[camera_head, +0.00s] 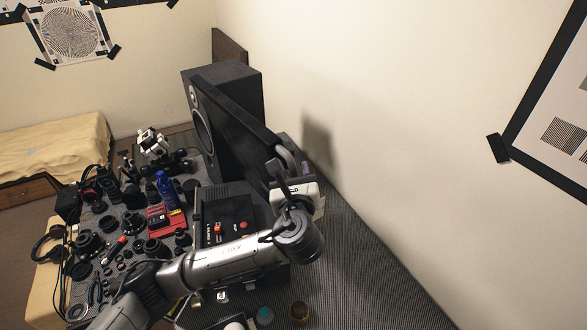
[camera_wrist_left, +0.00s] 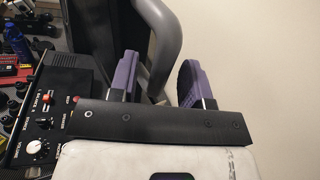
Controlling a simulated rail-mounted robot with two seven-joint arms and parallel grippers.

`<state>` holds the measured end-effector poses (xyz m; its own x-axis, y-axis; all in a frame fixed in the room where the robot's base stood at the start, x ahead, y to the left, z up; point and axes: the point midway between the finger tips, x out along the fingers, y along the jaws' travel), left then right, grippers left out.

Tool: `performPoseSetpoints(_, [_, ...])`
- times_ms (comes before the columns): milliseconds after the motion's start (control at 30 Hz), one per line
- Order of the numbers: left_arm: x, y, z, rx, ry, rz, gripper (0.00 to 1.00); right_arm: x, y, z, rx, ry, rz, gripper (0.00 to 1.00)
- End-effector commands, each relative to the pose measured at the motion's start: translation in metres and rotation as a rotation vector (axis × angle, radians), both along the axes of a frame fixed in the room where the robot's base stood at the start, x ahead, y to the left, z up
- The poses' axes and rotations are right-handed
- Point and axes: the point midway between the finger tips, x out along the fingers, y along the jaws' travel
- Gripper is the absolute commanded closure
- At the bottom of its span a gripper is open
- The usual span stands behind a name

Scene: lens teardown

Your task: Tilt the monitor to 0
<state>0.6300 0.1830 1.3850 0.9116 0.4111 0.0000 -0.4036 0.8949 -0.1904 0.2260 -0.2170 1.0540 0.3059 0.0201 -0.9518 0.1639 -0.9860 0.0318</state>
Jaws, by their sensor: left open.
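The monitor (camera_head: 235,112) is a thin dark panel seen nearly edge-on in the head view, in front of a black speaker. Its back and a grey curved stand tube (camera_wrist_left: 166,35) show in the left wrist view. My left gripper (camera_head: 294,168) is behind the monitor, near the stand. In the left wrist view, its purple fingers (camera_wrist_left: 157,75) are spread apart, with the grey tube showing between and beyond them. I cannot tell whether either finger touches the tube. The monitor's screen face is mostly hidden, so its exact tilt cannot be read. My right gripper is not in view.
A black control box (camera_head: 228,212) with knobs stands below the monitor, close under my left arm. The speaker (camera_head: 250,82) stands behind the panel. Lenses, tools and a blue bottle (camera_head: 167,191) crowd the left tabletop. The wall is close right of the gripper.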

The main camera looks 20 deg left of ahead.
Motion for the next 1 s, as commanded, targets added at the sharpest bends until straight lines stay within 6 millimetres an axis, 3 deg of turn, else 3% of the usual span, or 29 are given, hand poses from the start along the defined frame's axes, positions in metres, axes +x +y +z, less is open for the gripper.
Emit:
performPoseSetpoints(467, [0.0081, 0.0040, 0.0002, -0.001, 0.000, 0.000, 0.56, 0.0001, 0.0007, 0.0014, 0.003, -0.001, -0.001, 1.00])
performPoseSetpoints(933, [0.0078, 0.0039, 0.0000, 0.000, 0.000, 0.000, 1.00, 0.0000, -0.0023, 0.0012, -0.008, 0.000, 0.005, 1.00])
performPoseSetpoints(1000, [0.0078, 0.0039, 0.0000, 0.000, 0.000, 0.000, 1.00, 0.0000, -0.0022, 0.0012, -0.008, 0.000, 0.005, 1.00])
